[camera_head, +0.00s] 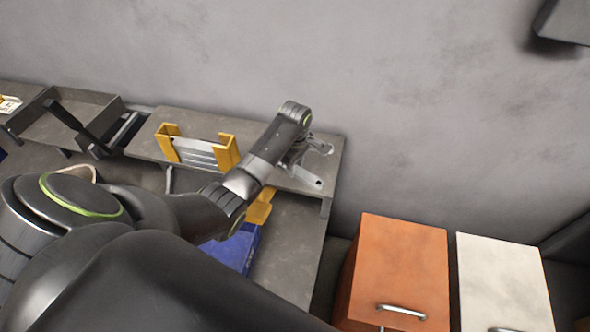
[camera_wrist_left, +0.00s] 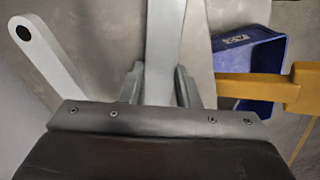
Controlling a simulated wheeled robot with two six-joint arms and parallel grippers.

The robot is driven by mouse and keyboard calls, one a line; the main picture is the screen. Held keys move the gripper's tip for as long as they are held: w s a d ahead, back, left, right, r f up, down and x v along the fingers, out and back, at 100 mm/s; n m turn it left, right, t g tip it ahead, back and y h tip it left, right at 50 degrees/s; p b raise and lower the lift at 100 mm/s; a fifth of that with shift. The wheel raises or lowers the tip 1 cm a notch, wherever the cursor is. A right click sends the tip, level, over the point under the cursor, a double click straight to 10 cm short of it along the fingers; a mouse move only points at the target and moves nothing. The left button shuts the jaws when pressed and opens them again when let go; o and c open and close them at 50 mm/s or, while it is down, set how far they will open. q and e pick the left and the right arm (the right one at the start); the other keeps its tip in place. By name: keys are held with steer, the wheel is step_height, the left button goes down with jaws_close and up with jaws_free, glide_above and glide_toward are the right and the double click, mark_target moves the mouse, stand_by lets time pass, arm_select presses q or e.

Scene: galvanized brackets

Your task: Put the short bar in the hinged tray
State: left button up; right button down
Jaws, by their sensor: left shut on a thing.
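My left gripper (camera_head: 300,160) is over the right end of the raised grey shelf. In the left wrist view its fingers (camera_wrist_left: 158,88) are shut on a flat light grey metal bar (camera_wrist_left: 165,40), which runs out of the top of the picture. A second grey bar (camera_wrist_left: 42,58) with a round hole in its end lies to the left, apart from the fingers. In the head view a grey bar end (camera_head: 305,178) shows below the gripper; I cannot tell which bar it is. A dark open tray (camera_head: 85,105) at the left may be the hinged tray. My right gripper is not in view.
A yellow holder (camera_head: 227,152) with grey metal pieces (camera_head: 197,155) stands on the shelf (camera_head: 180,117). A blue bin (camera_head: 243,252), also in the wrist view (camera_wrist_left: 250,55), and a yellow piece (camera_head: 260,207) lie below. Orange (camera_head: 400,265) and white (camera_head: 500,280) cabinets stand right.

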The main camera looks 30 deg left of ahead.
arm_select(q)
jaws_close()
step_height(320, 180, up, 10)
stand_by(0.3)
